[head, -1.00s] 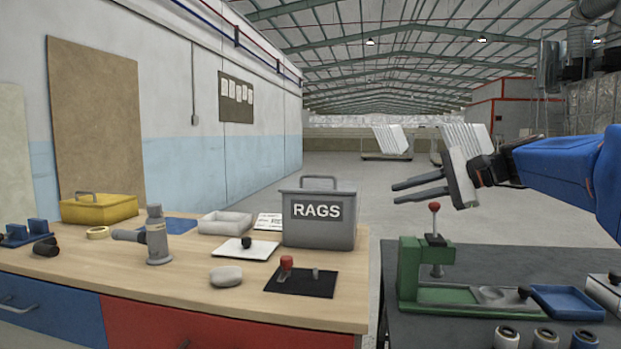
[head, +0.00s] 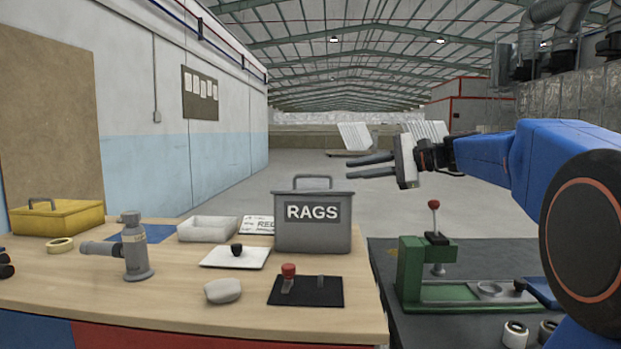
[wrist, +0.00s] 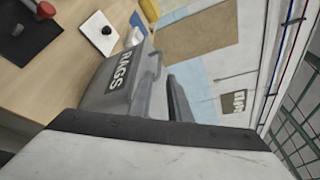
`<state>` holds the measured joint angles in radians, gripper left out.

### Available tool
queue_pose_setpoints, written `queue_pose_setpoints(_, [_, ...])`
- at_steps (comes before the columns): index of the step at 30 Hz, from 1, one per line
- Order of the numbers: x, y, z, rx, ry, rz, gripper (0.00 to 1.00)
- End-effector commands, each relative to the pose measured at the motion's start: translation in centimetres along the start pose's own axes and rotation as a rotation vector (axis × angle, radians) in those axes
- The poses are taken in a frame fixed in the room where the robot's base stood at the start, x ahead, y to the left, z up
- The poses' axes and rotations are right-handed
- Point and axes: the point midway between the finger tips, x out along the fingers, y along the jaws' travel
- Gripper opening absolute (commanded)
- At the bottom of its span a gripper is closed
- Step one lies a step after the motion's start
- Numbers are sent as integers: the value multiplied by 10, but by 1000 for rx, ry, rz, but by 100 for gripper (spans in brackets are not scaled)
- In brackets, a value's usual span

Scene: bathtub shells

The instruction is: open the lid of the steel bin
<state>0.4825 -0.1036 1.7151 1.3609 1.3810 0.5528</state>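The steel bin (head: 312,238) is a grey box marked RAGS, standing at the right back of the wooden bench. Its lid (head: 312,194) lies flat and closed, with a loop handle (head: 312,178) on top. My gripper (head: 356,166) is in the air to the right of the handle and a little above the lid, fingers pointing left toward it. The two fingers are apart with nothing between them. In the wrist view the bin (wrist: 115,80) is tilted in the picture, beside a dark finger (wrist: 178,98).
On the wooden bench (head: 190,310) stand a yellow box (head: 58,218), a white tray (head: 208,229), a grey tool (head: 134,250) and a black plate with a red knob (head: 306,291). A green press (head: 412,275) is on the dark table at right. Air above the bin is clear.

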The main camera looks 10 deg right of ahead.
Motion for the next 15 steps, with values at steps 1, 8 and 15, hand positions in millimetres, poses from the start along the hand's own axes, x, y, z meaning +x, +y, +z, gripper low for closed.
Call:
queue_pose_setpoints(1, [8, 0, 0, 0, -2, 2, 17])
queue_pose_setpoints(8, [43, 1, 1, 0, -3, 2, 17])
queue_pose_setpoints(15, [80, 1, 1, 0, -3, 2, 17])
